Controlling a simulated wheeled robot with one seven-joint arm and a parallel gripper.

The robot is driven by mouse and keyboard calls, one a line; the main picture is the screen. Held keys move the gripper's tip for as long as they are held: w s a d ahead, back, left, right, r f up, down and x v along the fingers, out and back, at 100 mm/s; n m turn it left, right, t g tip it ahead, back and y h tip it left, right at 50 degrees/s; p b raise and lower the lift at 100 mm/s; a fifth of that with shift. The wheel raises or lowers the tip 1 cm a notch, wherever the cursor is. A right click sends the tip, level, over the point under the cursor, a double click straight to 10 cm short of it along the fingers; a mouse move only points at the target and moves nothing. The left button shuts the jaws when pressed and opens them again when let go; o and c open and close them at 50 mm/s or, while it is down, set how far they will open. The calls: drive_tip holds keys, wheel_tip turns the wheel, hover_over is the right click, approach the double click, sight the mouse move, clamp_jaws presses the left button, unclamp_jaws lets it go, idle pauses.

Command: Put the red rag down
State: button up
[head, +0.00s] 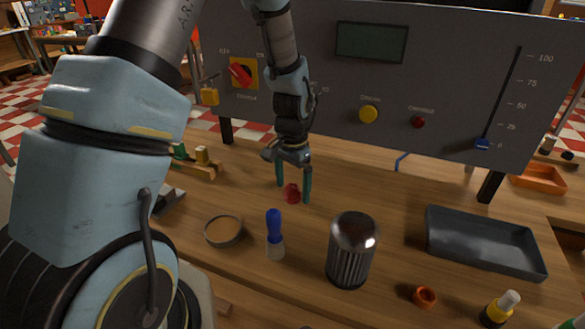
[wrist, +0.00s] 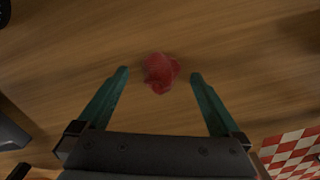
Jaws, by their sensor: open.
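The red rag (head: 292,193) is a small crumpled bundle on the wooden bench, below the grey control panel. In the wrist view the rag (wrist: 160,72) lies on the wood between and slightly beyond the fingertips, with clear gaps on both sides. My gripper (head: 293,197) points down at the bench with its two green fingers spread on either side of the rag. In the wrist view my gripper (wrist: 160,75) is open and its fingers do not touch the rag.
A blue-handled tool (head: 274,235), a shallow round dish (head: 224,231) and a ribbed metal cylinder (head: 351,250) stand in front of the rag. The panel (head: 320,75) rises behind.

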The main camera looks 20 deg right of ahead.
sight(292, 185)
wheel_tip(292, 185, up, 11)
drive_tip(key=b, duration=0.3)
drive_tip(key=s+a+n+t, duration=0.1)
drive_tip(key=s+a+n, duration=0.2)
drive_tip(key=a+n, duration=0.8)
drive_tip(key=a, duration=1.4)
drive_tip(key=shift+s+a+f+t, duration=0.2)
drive_tip(key=shift+s+a+t, duration=0.1)
drive_tip(key=shift+s, duration=0.1)
drive_tip(key=shift+d, duration=0.1)
